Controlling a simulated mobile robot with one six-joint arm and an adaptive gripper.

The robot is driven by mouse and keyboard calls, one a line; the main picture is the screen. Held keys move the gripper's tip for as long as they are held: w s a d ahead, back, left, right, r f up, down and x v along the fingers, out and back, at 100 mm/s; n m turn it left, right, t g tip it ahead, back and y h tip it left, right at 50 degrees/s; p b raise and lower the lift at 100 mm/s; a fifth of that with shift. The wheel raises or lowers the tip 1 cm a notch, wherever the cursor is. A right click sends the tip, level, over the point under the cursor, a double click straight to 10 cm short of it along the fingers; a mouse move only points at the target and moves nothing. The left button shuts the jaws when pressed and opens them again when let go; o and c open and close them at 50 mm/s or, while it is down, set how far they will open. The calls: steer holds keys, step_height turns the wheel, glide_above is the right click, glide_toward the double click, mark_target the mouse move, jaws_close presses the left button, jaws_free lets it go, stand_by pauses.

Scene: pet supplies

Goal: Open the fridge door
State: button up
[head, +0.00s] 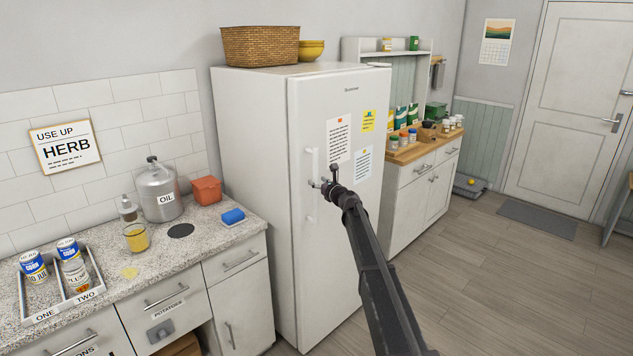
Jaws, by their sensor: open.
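The white fridge (250,180) stands against the wall in the middle of the head view. Its door (350,255) looks shut, with papers and a yellow note on its front. A vertical white bar handle (309,205) runs along the left side of the door. My gripper (321,181) is open at the handle, about halfway up the bar. One finger lies close to or over the bar. I cannot tell whether the bar is between the fingers or touched. My arm hides part of the lower door.
A granite counter (210,240) with a tray, oil can and blue sponge stands left of the fridge. A wood-topped cabinet (410,195) with jars is to its right. A basket (260,45) and yellow bowl (311,49) sit on top. The floor (500,290) in front is clear.

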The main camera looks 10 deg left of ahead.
steer(key=shift+x, duration=0.9)
jaws_close()
